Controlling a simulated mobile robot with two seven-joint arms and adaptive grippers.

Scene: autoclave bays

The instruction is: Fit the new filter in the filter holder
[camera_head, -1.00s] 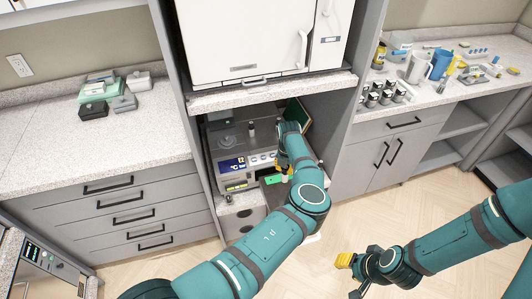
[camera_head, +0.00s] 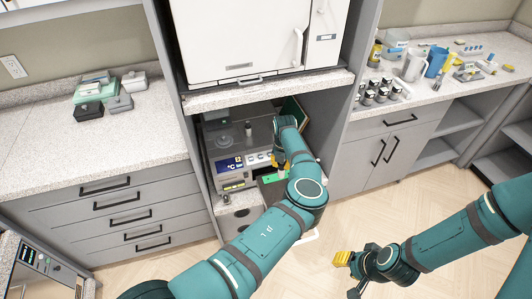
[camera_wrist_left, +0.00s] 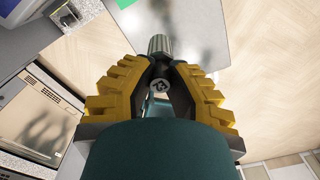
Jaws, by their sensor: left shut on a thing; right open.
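My left gripper (camera_head: 279,160) is over the front of the instrument (camera_head: 232,165) in the open bay under the white cabinet. In the left wrist view its yellow fingers (camera_wrist_left: 160,80) are closed around a small dark cylinder (camera_wrist_left: 160,87) with a pale marked end. A grey ribbed cylinder (camera_wrist_left: 159,45) shows just beyond the fingertips. I cannot tell whether the two cylinders touch, or which is the filter and which the holder. A green piece (camera_head: 270,178) lies below the left gripper. My right gripper (camera_head: 349,274) is open and empty, above the floor at lower right.
A small grey post (camera_head: 248,129) stands on the instrument. The white cabinet (camera_head: 255,40) and its shelf edge (camera_head: 270,92) are close above the left arm. The right counter (camera_head: 420,95) holds jars and cups. The left counter (camera_head: 60,150) is mostly clear, with stacked boxes (camera_head: 113,90).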

